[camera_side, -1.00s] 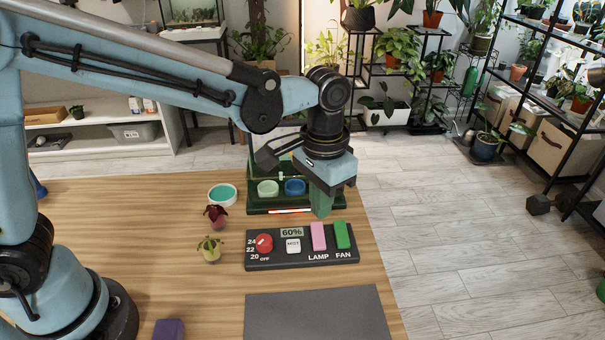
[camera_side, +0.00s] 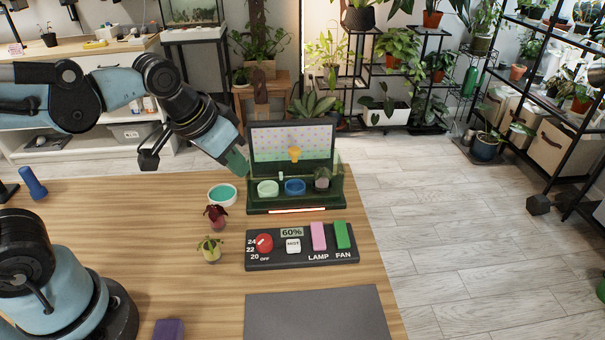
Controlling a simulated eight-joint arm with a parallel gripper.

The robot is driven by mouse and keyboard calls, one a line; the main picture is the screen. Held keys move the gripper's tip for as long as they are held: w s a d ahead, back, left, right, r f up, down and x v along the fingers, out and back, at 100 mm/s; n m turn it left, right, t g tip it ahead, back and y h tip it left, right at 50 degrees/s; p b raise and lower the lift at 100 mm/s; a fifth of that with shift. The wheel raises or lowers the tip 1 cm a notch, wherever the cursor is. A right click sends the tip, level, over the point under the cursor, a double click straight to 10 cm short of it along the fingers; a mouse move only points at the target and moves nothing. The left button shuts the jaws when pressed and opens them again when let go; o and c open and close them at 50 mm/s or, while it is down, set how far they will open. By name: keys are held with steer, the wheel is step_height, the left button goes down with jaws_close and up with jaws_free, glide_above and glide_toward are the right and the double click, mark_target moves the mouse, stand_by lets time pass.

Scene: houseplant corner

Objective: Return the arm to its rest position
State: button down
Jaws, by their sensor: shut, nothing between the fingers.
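My gripper (camera_side: 240,163) is at the end of my blue arm, raised above the back of the wooden table (camera_side: 130,225). It points down and to the right, just left of the upright panel of a green case (camera_side: 252,152). Its fingers are shut with nothing held. I cannot tell from this view how far it is from the case. The control panel (camera_side: 280,261) lies on the table with a red dial, a white button, a pink LAMP switch and a green FAN switch. Its display reads 60%.
The case holds small round pots (camera_side: 295,187). A white bowl with teal contents (camera_side: 222,194) and two small plants (camera_side: 215,216) stand left of it. The table's middle left is clear.

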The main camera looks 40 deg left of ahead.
steer(key=shift+n+t+y, duration=0.3)
steer(key=shift+n+t, duration=0.1)
steer(key=shift+t, duration=0.5)
steer(key=shift+s+a+f, duration=0.2)
steer(key=shift+s+a, duration=0.4)
steer(key=shift+a, duration=0.25)
steer(key=shift+s+a+f, duration=0.2)
steer(key=shift+s+a, duration=0.4)
steer(key=shift+a, duration=0.2)
